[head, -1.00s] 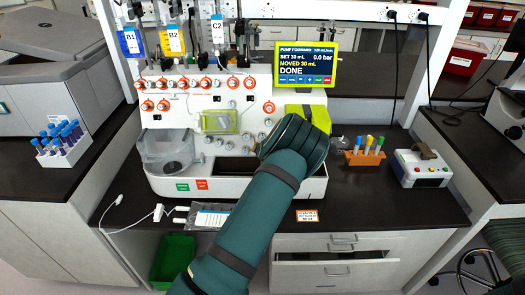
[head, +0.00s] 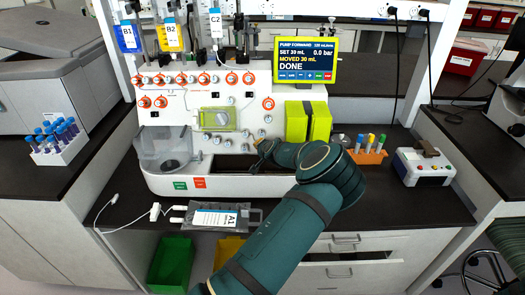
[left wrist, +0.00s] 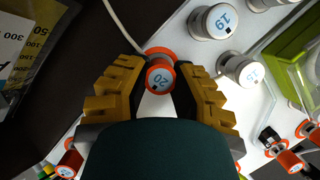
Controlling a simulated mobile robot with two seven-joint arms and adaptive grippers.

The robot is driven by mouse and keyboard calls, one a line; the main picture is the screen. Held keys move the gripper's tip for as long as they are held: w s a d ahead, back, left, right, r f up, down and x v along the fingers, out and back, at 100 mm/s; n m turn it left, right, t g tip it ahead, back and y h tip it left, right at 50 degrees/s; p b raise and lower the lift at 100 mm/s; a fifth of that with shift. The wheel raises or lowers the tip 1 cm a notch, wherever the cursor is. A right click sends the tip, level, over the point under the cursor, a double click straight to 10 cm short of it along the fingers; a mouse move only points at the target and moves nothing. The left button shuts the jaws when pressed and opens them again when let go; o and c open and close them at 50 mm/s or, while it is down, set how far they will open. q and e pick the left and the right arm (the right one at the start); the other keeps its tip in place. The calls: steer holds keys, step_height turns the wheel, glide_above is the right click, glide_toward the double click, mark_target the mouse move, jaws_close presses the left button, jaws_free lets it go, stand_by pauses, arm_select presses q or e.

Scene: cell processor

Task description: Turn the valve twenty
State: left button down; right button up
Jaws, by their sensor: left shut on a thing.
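Valve 20 (left wrist: 160,78) is an orange knob with a blue "20" on its pale face, seen in the left wrist view. My left gripper (left wrist: 158,70) is shut on it, with one yellow-brown finger on each side. In the head view my left gripper (head: 259,153) is at the lower right front of the white machine (head: 240,186). There I cannot make out valve 20 itself. Valve 19 (left wrist: 222,22) is a white knob up and right of it in the wrist view. My right gripper is not in view.
Another white knob (left wrist: 245,70) stands close to the right of the fingers. Bag A1 (head: 254,215) lies on the dark counter before the machine. A screen (head: 306,60) reads "DONE". Yellow-green blocks (head: 297,122) stand behind my arm; an orange tube rack (head: 366,157) is at right.

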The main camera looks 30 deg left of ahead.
arm_select(q)
steer(key=shift+s+a+f, duration=0.1)
steer(key=shift+s+f, duration=0.05)
steer(key=shift+f, duration=0.05)
steer(key=c, duration=0.7)
jaws_free()
steer(key=shift+c, duration=0.2)
steer(key=shift+r, duration=0.1)
steer(key=shift+s+d+r, duration=0.1)
steer(key=shift+d+r, duration=0.15)
steer(key=shift+d, duration=0.1)
steer(key=v, duration=1.1)
steer(key=shift+s, duration=0.1)
